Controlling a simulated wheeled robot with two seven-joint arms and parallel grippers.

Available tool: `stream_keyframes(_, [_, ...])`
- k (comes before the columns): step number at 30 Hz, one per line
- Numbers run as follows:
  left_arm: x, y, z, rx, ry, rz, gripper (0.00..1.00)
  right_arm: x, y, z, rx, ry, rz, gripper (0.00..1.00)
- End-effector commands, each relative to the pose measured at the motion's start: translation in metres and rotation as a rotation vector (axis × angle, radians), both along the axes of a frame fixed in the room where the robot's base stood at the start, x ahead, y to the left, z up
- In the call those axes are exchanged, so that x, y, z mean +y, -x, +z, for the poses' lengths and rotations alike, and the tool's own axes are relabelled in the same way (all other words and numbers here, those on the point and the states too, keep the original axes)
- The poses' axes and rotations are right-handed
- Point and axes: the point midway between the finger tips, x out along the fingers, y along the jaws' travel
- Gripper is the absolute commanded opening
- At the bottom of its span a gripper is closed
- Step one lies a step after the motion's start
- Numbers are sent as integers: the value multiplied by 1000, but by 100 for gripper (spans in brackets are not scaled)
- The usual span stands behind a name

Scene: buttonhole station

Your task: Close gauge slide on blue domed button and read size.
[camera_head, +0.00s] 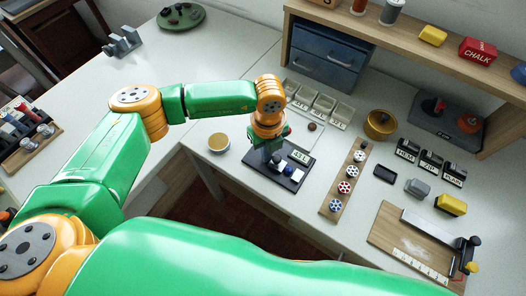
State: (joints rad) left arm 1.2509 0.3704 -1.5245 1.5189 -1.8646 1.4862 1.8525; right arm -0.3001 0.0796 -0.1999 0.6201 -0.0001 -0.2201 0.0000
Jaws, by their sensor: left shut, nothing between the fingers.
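A black plate (290,178) with a white lettered label and small white and dark blocks on it lies near the front edge of the table; it looks like the gauge. My left gripper (272,158) points down over the left part of this plate. It is shut with nothing held. Its wrist and fingers hide part of the plate, and I cannot tell whether the fingers touch it. I cannot make out a blue domed button there. My right gripper is not in view.
A wooden strip (330,208) with several round spools lies right of the plate. Compartment trays (318,105) and a brass pot (380,125) are behind. A wooden cutting board (385,232) lies front right.

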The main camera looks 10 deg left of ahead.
Motion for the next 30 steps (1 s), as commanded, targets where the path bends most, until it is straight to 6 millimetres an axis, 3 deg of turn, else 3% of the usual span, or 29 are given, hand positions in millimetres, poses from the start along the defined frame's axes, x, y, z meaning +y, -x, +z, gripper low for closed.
stream_keyframes(30, [1,0,0,0,0,0,0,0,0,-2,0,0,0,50])
